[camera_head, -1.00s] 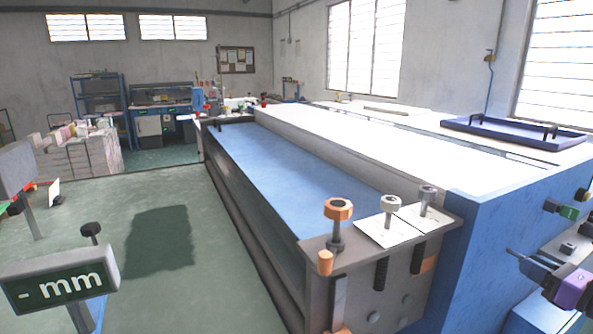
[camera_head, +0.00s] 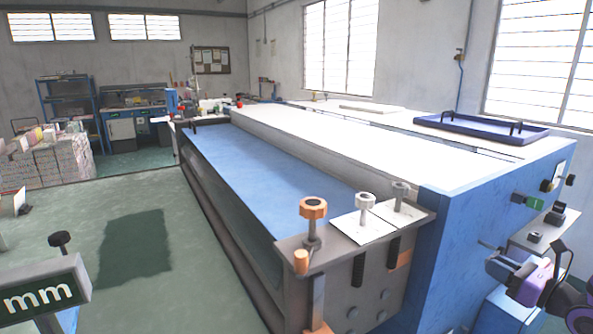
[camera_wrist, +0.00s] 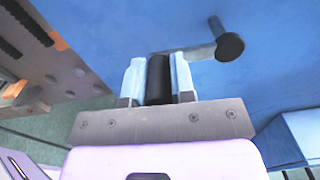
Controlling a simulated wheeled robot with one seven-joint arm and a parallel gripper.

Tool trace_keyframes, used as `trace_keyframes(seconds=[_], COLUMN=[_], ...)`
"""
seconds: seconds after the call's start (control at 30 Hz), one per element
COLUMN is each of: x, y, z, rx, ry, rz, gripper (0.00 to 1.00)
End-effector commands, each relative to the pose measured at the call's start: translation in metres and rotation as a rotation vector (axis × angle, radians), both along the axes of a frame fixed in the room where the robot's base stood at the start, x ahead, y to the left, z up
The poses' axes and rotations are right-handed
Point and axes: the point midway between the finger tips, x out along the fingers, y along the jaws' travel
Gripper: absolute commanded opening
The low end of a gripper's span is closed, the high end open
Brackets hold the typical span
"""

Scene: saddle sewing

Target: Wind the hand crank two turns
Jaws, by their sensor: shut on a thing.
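The hand crank is on the blue end face of the machine (camera_head: 440,240). In the wrist view its grey crank arm (camera_wrist: 200,52) runs from a dark round hub (camera_wrist: 230,46) to a black handle (camera_wrist: 159,78). My gripper (camera_wrist: 158,75) is shut on this black handle, with one pale finger on each side of it. In the head view my gripper (camera_head: 500,262) is at the lower right, close to the blue end face. There the crank is small and mostly hidden behind my gripper.
A green switch (camera_head: 533,202) and other controls sit on the machine's end, near my arm. Orange and grey adjusting knobs (camera_head: 313,210) stand on the front plate. A blue tray (camera_head: 482,128) lies on top.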

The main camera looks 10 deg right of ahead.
Motion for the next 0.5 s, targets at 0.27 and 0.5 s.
trace_keyframes(seconds=[0.27, 0.5], x=[0.0000, 0.0005], y=[0.0018, 0.0009], z=[-0.0005, -0.0097], rx=[0.002, 0.003], ry=[0.001, 0.002], rz=[0.004, 0.004], gripper=[0.12, 0.12])
